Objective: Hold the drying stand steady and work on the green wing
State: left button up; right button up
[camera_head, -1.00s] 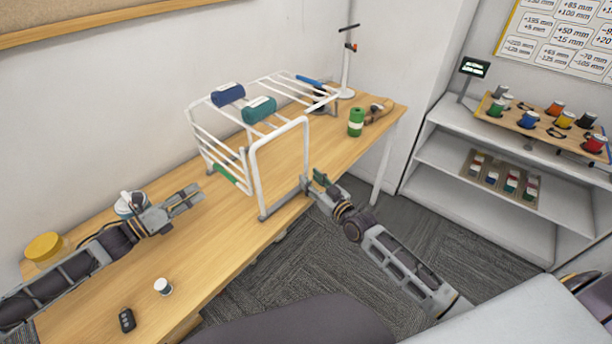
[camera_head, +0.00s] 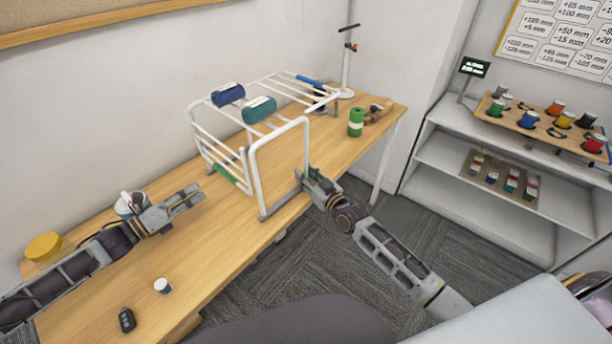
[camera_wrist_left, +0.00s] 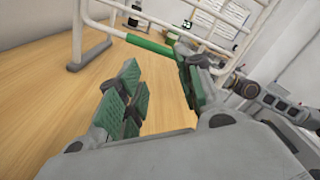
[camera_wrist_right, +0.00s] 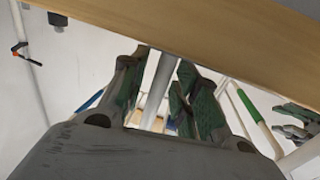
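The white drying stand (camera_head: 252,165) stands on the wooden table, with a blue roll (camera_head: 228,94) and a teal roll (camera_head: 259,109) on top. Its barred wing hangs on the left side, with a green section (camera_head: 228,173) on its lower bar; this green bar shows in the left wrist view (camera_wrist_left: 150,43). My left gripper (camera_head: 198,193) is open and empty, a short way left of the green bar. My right gripper (camera_head: 304,176) is at the stand's front right leg.
A green spool (camera_head: 356,122) stands at the table's back right. A white pot (camera_head: 130,204) and yellow lid (camera_head: 43,247) lie behind my left arm. A small cup (camera_head: 163,286) and black remote (camera_head: 127,320) are in front. A white shelf (camera_head: 480,190) stands right.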

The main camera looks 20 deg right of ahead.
grip_shut()
